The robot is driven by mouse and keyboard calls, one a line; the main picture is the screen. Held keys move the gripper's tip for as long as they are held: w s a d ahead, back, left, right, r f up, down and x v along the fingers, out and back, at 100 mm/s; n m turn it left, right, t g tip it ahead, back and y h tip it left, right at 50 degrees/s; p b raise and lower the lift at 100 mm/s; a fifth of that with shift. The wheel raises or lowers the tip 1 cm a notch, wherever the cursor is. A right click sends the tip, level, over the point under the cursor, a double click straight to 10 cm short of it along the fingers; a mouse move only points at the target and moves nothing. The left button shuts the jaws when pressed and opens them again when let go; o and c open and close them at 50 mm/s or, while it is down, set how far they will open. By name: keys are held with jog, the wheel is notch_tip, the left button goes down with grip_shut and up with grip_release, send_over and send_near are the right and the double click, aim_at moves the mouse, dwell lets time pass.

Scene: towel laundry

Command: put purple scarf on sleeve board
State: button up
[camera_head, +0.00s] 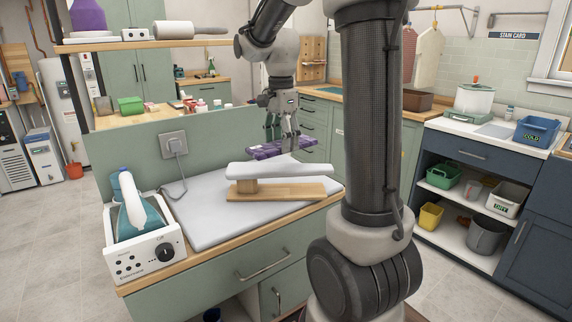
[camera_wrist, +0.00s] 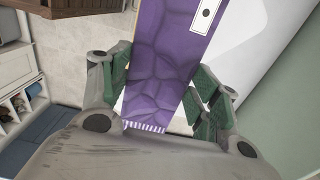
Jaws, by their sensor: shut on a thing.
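The purple scarf (camera_head: 268,150) is held level behind the sleeve board in the head view. In the wrist view the scarf (camera_wrist: 162,70) is a purple strip with a pale label near the top and a white fringe at the near end. My gripper (camera_head: 284,136) is shut on it, with green finger pads on both sides in the wrist view (camera_wrist: 163,88). The sleeve board (camera_head: 282,170) has a narrow white padded top on a wooden base, and its top is bare. I cannot tell whether the scarf touches it.
The sleeve board stands on a pale ironing mat (camera_head: 205,222) on the counter. A steam iron station (camera_head: 140,240) sits at the left, its cord running to a wall outlet (camera_head: 174,145). A shelf (camera_head: 140,43) overhangs the left back.

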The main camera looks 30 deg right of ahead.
aim_at(281, 171)
jog(key=shift+f, duration=3.2)
jog(key=shift+f, duration=0.15)
jog(key=o, duration=1)
